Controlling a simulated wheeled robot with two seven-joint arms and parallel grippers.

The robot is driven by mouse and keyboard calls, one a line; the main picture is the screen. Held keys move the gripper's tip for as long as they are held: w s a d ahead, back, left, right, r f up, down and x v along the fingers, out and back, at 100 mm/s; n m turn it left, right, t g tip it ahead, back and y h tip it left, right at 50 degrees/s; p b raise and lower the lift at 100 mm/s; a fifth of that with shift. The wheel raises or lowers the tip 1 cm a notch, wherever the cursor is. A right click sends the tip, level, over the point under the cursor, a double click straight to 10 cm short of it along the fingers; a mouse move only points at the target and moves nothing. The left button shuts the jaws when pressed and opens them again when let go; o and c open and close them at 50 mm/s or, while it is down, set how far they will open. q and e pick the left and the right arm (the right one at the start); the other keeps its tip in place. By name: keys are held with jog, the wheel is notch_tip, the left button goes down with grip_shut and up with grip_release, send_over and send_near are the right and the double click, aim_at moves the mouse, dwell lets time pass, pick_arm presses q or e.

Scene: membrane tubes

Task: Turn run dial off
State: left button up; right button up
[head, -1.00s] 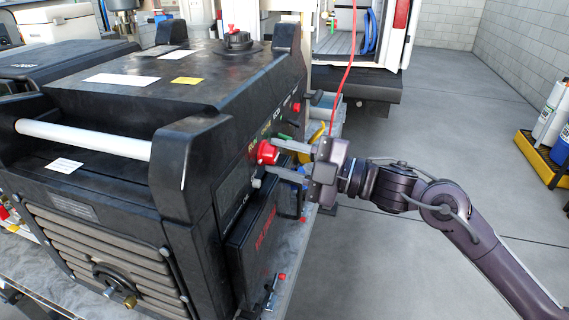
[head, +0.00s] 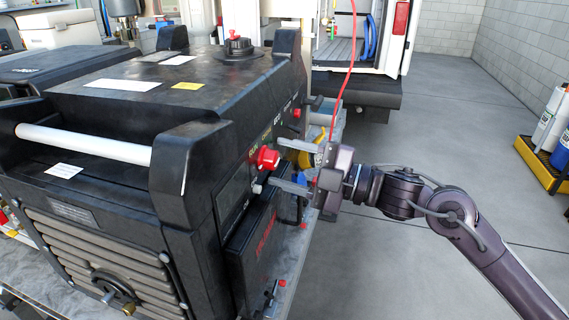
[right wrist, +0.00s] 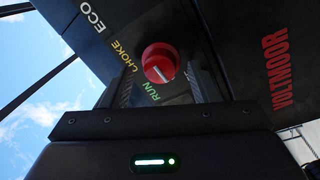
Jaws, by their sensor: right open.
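The run dial is a round red knob (head: 266,158) on the control panel of the black generator (head: 120,90). In the right wrist view the red dial (right wrist: 158,63) shows a pale pointer line on its face, with the words RUN and CHOKE printed beside it. My right gripper (head: 276,163) is open, its fingers on either side of the dial and pointing at the panel. In the wrist view the dial sits between the two fingers (right wrist: 161,75), and I see no grip on it. My left gripper is out of view.
A red cord (head: 343,75) hangs by the gripper's far side. A smaller red button (head: 296,113) sits farther along the panel. A white van (head: 355,40) stands behind. The floor to the right is open, with bottles in a yellow tray (head: 540,165).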

jog(key=b+v, duration=0.1)
jog(key=v, duration=0.6)
jog(key=shift+b, duration=0.3)
